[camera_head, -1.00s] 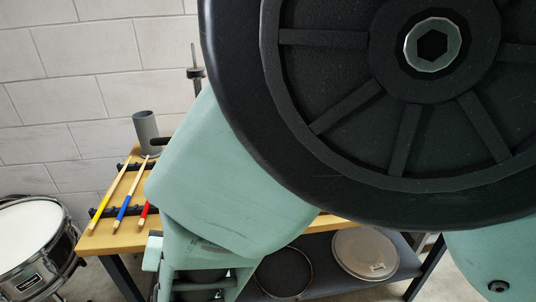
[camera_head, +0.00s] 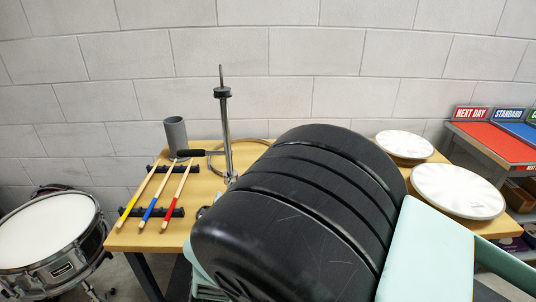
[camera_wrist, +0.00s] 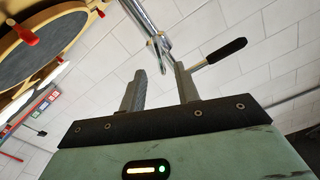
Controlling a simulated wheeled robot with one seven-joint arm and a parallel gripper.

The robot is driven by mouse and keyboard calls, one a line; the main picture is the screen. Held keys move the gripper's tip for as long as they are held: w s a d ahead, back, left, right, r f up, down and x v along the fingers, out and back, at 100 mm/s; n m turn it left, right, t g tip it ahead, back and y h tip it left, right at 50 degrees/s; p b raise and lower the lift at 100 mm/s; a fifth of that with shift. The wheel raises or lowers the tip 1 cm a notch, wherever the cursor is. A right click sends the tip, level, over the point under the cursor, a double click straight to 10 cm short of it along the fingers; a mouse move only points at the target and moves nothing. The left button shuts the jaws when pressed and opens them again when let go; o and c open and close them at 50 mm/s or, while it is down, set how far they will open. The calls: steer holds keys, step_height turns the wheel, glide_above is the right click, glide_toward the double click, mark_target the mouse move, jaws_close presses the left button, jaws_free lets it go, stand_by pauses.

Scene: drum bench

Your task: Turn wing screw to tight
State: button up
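A metal stand (camera_head: 226,130) rises from the wooden bench, with a black collar near its top. A black-handled lever (camera_head: 190,152) sticks out to the left from its post; I take this as the wing screw, though its exact shape is too small to tell. In the wrist view the post (camera_wrist: 146,20) comes down from the top, and the black handle (camera_wrist: 226,50) points up to the right. My gripper (camera_wrist: 160,82) is open, its fingers apart with nothing between them, near the post's end and the lever. In the head view my gripper is hidden behind my arm.
The bench (camera_head: 135,237) holds a grey cup (camera_head: 176,137), several drumsticks (camera_head: 153,193) on black rests, and pale round drumheads (camera_head: 458,190) at right. A snare drum (camera_head: 45,232) stands at left. Red and blue trays (camera_head: 490,148) are far right.

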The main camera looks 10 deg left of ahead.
mark_target(229, 186)
steer(key=p+x, duration=0.1)
steer(key=x, duration=0.5)
steer(key=shift+a, duration=0.1)
steer(key=shift+c, duration=0.3)
jaws_close()
